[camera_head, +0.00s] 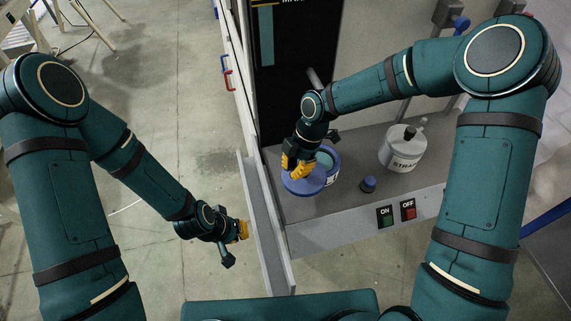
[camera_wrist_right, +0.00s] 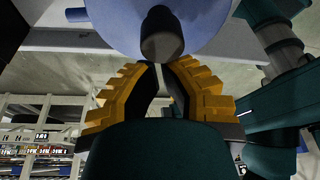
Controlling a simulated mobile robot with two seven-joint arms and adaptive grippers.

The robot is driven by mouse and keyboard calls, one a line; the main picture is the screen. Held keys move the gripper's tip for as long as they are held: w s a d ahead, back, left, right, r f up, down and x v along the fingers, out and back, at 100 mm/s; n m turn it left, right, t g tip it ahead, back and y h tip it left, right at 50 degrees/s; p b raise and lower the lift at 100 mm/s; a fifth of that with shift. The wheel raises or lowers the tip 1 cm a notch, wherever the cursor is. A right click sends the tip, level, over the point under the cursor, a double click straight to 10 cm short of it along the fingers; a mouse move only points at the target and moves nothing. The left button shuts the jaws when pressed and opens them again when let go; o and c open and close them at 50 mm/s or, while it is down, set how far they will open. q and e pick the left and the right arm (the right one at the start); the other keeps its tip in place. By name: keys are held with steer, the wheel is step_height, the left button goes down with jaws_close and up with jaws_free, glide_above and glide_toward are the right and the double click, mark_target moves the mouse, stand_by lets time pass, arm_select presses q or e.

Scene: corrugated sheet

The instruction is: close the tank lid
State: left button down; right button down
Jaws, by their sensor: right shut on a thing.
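The tank lid (camera_head: 302,184) is a round blue disc at the front left of the grey counter. My right gripper (camera_head: 297,168) is shut on its knob, and the lid appears tilted. In the right wrist view the lid (camera_wrist_right: 215,18) fills the top, with its dark knob (camera_wrist_right: 162,38) at the yellow fingertips (camera_wrist_right: 160,66). The tank (camera_head: 333,172), a blue-rimmed round container, stands just behind and right of the lid. Its top looks at least partly uncovered, and the lid hides part of it. My left gripper (camera_head: 243,230) hangs left of the counter; its finger opening is unclear.
A white canister (camera_head: 403,150) with a dark cap stands right on the counter. A small blue knob (camera_head: 368,184) sits between it and the tank. A grey rail (camera_head: 262,220) edges the left.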

steer(key=d+n, duration=0.2)
steer(key=shift+w+n+g+h+p, duration=0.1)
steer(key=shift+n+g+h+p, duration=0.2)
steer(key=shift+g+p, duration=0.1)
steer(key=shift+d, duration=0.3)
steer(key=shift+w+d, duration=0.35)
steer(key=shift+d, duration=0.45)
